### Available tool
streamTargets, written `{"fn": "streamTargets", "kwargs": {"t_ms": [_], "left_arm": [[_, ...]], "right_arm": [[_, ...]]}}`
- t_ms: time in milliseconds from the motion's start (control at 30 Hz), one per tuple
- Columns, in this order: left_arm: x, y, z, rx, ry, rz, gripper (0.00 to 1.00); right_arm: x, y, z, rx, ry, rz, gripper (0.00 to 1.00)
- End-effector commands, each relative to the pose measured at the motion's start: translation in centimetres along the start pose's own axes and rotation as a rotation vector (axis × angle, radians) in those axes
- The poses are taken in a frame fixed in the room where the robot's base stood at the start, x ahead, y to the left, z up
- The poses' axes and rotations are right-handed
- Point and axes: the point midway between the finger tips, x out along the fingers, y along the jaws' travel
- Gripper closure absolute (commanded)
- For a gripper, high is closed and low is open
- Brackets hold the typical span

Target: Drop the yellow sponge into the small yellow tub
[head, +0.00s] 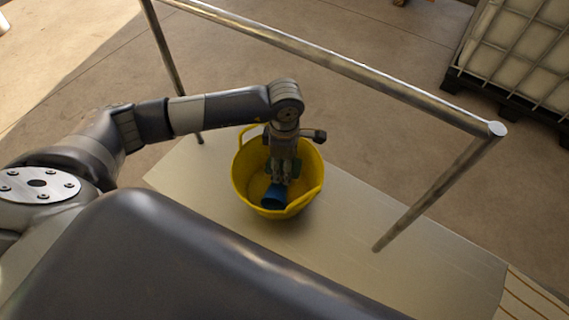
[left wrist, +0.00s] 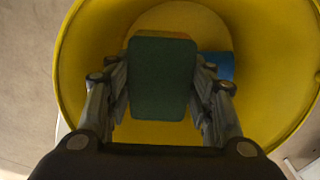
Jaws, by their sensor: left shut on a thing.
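The yellow tub (head: 241,184) stands on the pale platform, with its handles at the rim. My left gripper (head: 281,178) points down into the tub's opening. In the left wrist view my left gripper (left wrist: 160,95) is shut on the sponge (left wrist: 163,80), whose dark green face is toward the camera, with a thin yellow edge showing at its top. The sponge is over the tub's inside (left wrist: 75,60); I cannot tell whether it touches the bottom. My right gripper is not in view.
A blue object (head: 272,197) lies inside the tub, partly behind the sponge in the left wrist view (left wrist: 220,65). A metal rail (head: 340,66) runs behind the platform (head: 345,215), with posts down to it. The platform right of the tub is clear. A caged white container (head: 515,45) stands far right.

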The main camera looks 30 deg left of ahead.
Motion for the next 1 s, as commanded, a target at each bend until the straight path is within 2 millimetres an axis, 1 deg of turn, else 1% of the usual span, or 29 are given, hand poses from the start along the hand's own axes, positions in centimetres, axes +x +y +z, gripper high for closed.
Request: {"fn": "streamTargets", "kwargs": {"t_ms": [33, 133, 200, 233, 267, 567, 767, 867, 1000], "left_arm": [[0.3, 0.0, 0.0, 0.000, 0.000, 0.000, 0.59], [0.6, 0.0, 0.0, 0.000, 0.000, 0.000, 0.59], [0.5, 0.0, 0.0, 0.000, 0.000, 0.000, 0.40], [0.5, 0.0, 0.0, 0.000, 0.000, 0.000, 0.33], [0.5, 0.0, 0.0, 0.000, 0.000, 0.000, 0.31], [0.4, 0.0, 0.0, 0.000, 0.000, 0.000, 0.31], [-0.2, 0.0, 0.0, 0.000, 0.000, 0.000, 0.31], [-1.0, 0.0, 0.0, 0.000, 0.000, 0.000, 0.31], [-3.6, 0.1, 0.0, 0.001, -0.002, 0.003, 0.31]], "right_arm": [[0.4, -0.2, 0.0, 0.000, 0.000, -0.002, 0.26], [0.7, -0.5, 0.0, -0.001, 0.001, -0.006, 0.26], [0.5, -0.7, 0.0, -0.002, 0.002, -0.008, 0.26], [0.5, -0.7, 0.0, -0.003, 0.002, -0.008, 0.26], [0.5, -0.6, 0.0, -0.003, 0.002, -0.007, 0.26], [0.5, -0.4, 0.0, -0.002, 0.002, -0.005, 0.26], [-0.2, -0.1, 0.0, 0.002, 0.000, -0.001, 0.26], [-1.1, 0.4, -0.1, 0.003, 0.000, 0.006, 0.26], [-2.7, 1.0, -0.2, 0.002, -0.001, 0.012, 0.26]]}}
